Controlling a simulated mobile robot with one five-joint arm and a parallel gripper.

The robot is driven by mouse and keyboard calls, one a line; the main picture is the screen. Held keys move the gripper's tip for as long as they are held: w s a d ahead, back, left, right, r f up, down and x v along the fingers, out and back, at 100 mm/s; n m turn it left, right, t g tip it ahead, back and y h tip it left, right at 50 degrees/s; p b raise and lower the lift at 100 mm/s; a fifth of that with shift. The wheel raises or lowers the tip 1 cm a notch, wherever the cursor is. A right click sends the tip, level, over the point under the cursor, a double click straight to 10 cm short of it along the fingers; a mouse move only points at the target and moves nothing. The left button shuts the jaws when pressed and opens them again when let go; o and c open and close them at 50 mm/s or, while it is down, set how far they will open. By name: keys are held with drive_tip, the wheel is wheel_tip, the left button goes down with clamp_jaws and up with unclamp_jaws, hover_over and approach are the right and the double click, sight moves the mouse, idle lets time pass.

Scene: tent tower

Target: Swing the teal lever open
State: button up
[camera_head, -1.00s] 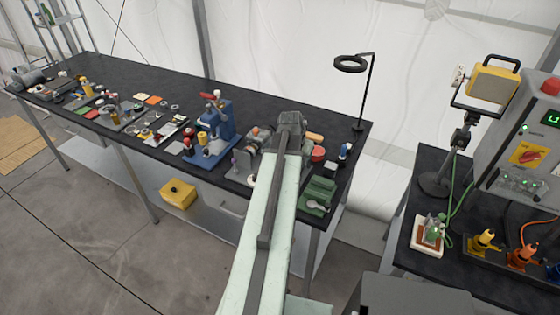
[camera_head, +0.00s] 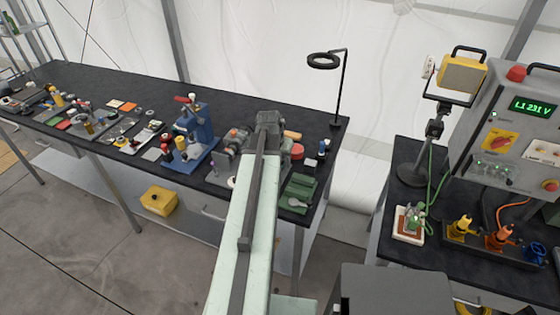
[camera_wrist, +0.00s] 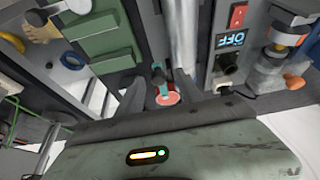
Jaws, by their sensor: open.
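The teal lever (camera_wrist: 158,76) shows as a small teal piece near the middle of the wrist view, with a red-pink round part (camera_wrist: 167,97) just below it in the picture. My gripper (camera_wrist: 160,88) is open, its dark fingers one on each side of the teal piece. I cannot tell whether either finger touches it. In the head view my arm reaches over the right part of the black workbench (camera_head: 100,85) and hides the gripper and the lever.
Close by in the wrist view are a green block (camera_wrist: 105,35), a silver cylinder (camera_wrist: 183,35) and a grey box with an OFF label (camera_wrist: 230,42). In the head view a blue press (camera_head: 197,135) stands left of my arm, and a ring lamp (camera_head: 322,61) stands behind it.

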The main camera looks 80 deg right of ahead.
drive_tip(key=p+v, duration=0.7)
drive_tip(key=v, duration=0.1)
drive_tip(key=shift+f, duration=0.1)
